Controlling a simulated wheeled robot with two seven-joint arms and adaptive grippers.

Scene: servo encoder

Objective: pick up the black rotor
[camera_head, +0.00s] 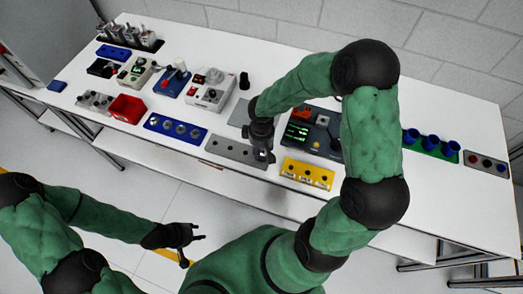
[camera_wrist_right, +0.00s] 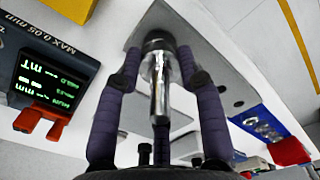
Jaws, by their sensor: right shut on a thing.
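My right gripper (camera_head: 262,155) is above the front part of the table, over the grey plate with holes (camera_head: 222,148). In the right wrist view its fingers (camera_wrist_right: 165,75) are shut around a shiny shaft-like piece with a dark round end (camera_wrist_right: 158,42). This piece appears to be the black rotor, though its shaft shines silver. I cannot tell whether its far end touches the plate. The fingers hide parts of it. My left gripper (camera_head: 188,235) is off the table's front edge, with its fingers spread and nothing in them.
A yellow block (camera_head: 307,174) and a device with a green display (camera_head: 297,133) stand close right of my right gripper. A blue tray with round parts (camera_head: 177,131) and a red bin (camera_head: 127,108) are to the left. A black cylinder (camera_head: 244,81) stands behind.

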